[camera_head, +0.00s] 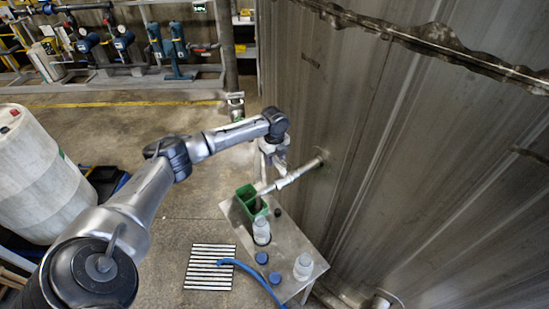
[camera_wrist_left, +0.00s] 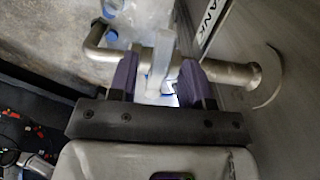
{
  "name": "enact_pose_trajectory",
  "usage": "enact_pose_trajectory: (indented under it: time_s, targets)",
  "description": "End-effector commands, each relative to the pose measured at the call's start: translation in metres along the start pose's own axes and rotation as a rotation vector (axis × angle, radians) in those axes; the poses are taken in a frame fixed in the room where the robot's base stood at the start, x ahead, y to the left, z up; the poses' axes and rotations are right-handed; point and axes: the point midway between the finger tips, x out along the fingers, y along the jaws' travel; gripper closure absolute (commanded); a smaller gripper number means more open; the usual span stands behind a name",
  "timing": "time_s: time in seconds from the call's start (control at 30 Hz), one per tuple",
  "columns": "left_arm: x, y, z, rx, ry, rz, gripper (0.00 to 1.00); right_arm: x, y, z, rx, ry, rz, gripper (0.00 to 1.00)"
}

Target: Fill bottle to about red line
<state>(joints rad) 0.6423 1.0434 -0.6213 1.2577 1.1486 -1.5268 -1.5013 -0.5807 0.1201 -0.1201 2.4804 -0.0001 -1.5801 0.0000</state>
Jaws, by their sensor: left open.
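My left gripper (camera_head: 273,155) is at the metal sampling pipe (camera_head: 293,176) that comes out of the tank wall. In the wrist view its purple-padded fingers (camera_wrist_left: 158,80) are open, with a pale valve handle (camera_wrist_left: 160,58) showing between them; I cannot tell whether they touch it. The pipe (camera_wrist_left: 232,74) runs across behind the fingers. A clear bottle (camera_head: 262,231) stands upright on the small metal table (camera_head: 286,241), by the pipe's outlet end. A second clear bottle (camera_head: 303,267) stands at the table's near right. No red line or liquid level can be made out. My right gripper is out of view.
A green open container (camera_head: 247,199) is at the table's far left. Two blue caps (camera_head: 262,258) (camera_head: 275,278) lie near the bottles. A blue hose (camera_head: 252,272) and floor grate (camera_head: 210,266) are beside the table. The tank wall (camera_head: 430,150) bounds the right.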

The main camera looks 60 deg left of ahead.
Motion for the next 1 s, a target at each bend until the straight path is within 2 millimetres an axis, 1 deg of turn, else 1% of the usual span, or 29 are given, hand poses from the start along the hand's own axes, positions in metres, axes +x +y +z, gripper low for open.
enact_pose_trajectory:
  time_s: [0.13, 0.43, 0.9, 1.0]
  targets:
    - [0.0054, 0.0001, -0.0001, 0.001, 0.000, 0.000, 0.55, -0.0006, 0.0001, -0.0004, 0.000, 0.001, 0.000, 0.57]
    - [0.0065, 0.0002, -0.0001, 0.001, -0.001, 0.000, 0.55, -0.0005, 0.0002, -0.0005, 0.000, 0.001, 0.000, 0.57]
    - [0.0062, 0.0002, -0.0001, 0.001, 0.000, 0.000, 1.00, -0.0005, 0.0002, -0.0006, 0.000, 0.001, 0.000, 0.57]
    - [0.0062, 0.0002, -0.0001, 0.001, 0.000, 0.000, 1.00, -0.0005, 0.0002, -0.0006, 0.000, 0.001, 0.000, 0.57]
